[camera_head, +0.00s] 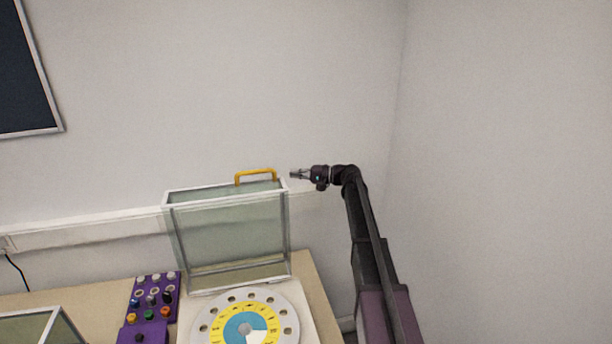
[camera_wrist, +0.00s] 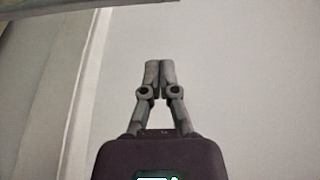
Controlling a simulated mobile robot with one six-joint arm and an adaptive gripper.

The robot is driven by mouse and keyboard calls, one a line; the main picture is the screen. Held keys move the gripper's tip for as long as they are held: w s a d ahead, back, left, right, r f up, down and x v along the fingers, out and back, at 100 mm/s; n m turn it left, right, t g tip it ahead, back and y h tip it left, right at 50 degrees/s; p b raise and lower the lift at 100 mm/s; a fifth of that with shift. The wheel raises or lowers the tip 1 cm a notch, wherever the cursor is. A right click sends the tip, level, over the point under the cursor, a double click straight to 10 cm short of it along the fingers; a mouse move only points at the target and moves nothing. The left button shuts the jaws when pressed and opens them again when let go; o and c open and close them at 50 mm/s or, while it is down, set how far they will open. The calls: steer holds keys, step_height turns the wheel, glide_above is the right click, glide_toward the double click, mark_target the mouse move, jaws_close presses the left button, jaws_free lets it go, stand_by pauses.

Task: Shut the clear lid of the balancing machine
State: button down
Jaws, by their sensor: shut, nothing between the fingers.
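The clear lid (camera_head: 232,240) of the balancing machine stands raised, nearly upright, in the head view. It has a pale frame and a yellow handle (camera_head: 256,172) on its top edge. The machine's white base (camera_head: 312,325) lies below it with a round dial plate (camera_head: 203,327) on top. My gripper (camera_head: 293,174) is just right of the handle, at about its height, and appears apart from it. In the wrist view my gripper (camera_wrist: 159,66) is shut with its fingertips together and nothing between them. The handle is not clearly visible in the wrist view.
A purple panel (camera_head: 146,312) with several coloured knobs sits left of the machine on the wooden table (camera_head: 85,300). Another clear cover (camera_head: 35,325) is at the lower left. A wall rail (camera_head: 90,232) runs behind the lid. A side wall (camera_head: 510,170) stands to the right.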

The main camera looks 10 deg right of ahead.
steer(key=shift+s+a, duration=0.45)
steer(key=shift+a, duration=0.25)
steer(key=shift+s+a, duration=0.4)
steer(key=shift+a, duration=0.35)
steer(key=shift+s+a, duration=0.45)
steer(key=shift+a, duration=0.25)
steer(key=shift+r, duration=0.1)
steer(key=shift+s, duration=0.15)
